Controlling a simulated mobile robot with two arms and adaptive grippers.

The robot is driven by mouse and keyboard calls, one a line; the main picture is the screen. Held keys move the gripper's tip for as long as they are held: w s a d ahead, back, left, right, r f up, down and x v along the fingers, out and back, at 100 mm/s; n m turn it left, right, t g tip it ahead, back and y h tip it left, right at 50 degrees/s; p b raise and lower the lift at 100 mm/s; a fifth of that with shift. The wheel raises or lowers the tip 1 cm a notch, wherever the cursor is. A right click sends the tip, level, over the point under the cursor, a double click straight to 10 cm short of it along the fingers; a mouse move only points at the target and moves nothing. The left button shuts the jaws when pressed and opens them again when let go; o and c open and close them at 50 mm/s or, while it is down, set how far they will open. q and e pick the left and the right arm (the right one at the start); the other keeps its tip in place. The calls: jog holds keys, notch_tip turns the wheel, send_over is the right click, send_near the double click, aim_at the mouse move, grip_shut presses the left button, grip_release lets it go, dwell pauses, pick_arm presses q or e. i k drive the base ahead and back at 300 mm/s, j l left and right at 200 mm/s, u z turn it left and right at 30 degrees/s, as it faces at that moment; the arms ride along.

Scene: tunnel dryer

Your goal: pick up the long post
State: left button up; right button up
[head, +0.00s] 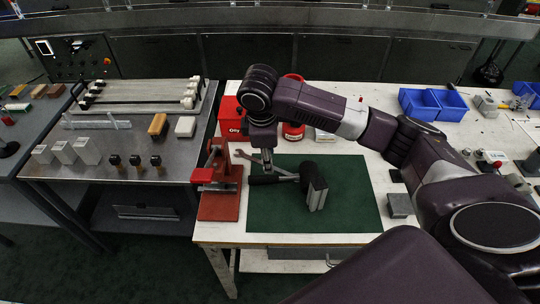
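No thing can be told for sure as the long post. A grey block-like post (317,194) stands on the green mat (348,215), right against or beside the black head of a mallet-like tool (264,180). That tool lies with its black grip to the left. My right gripper (267,166) points down just above the tool's grip, left of the grey post. Its fingers are small and dark, so I cannot tell whether they are open, shut or touching the tool. My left gripper is not in view.
A red fixture (220,190) stands close left of my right gripper. A red bin (232,122) and a wrench (243,155) lie near. The left metal table holds grey blocks (64,152) and a long grey rail (95,123). Blue bins (420,104) stand back right. The mat's front is clear.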

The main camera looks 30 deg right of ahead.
aim_at(316, 200)
jog(key=z, duration=1.4)
